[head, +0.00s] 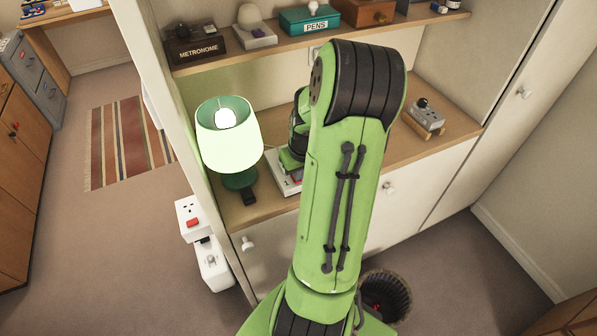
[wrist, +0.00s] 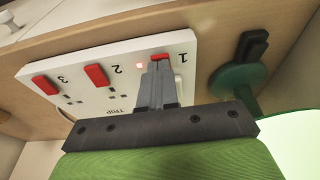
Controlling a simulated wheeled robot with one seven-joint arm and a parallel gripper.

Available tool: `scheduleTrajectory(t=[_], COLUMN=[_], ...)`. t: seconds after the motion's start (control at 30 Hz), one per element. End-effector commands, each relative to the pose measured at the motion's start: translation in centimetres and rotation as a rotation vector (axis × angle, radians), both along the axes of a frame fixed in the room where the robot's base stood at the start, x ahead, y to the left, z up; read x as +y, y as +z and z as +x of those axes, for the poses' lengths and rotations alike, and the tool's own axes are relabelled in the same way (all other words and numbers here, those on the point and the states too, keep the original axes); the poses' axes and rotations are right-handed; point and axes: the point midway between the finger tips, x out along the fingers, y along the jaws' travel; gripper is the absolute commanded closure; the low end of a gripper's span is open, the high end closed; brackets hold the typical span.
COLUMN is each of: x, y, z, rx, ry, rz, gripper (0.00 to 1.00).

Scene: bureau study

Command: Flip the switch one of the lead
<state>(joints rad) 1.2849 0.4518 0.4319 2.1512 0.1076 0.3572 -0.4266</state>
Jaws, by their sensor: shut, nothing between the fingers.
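The lead is a white multi-socket block (wrist: 110,62) on the wooden shelf, with red switches numbered 1, 2 and 3 and the word TRIP. Switch one (wrist: 163,56) is at its right end in the wrist view, beside a lit red light (wrist: 139,65). My gripper (wrist: 160,68) is shut and empty, its fingertips right at switch one and covering part of it. I cannot tell whether they touch. Switch two (wrist: 96,75) and switch three (wrist: 45,84) are clear. In the head view the lead (head: 281,174) is mostly hidden behind my arm.
A lit green lamp (head: 229,140) stands just left of the lead, its base (wrist: 237,82) near my gripper. An upper shelf (head: 275,50) holds a metronome box and a PENS box.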

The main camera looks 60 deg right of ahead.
Motion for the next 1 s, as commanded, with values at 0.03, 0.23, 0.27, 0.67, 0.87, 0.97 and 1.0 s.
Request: scheduleTrajectory(t=[0.03,0.23,0.27,0.67,0.87,0.97,1.0], x=[0.0,0.0,0.0,0.5,0.7,0.7,0.7], y=[0.0,-0.1,-0.3,-1.8,-1.7,-1.7,-1.7], z=[0.0,0.0,-0.1,-0.7,-0.9,-1.0,-1.0], rx=[0.0,-0.005,-0.011,-0.178,-0.172,-0.17,-0.17], ry=[0.0,0.0,0.0,-0.001,-0.002,-0.002,-0.002], rz=[0.0,-0.003,-0.007,-0.105,-0.095,-0.093,-0.092], gripper=[1.0,1.0,1.0,1.0,1.0,1.0,1.0])
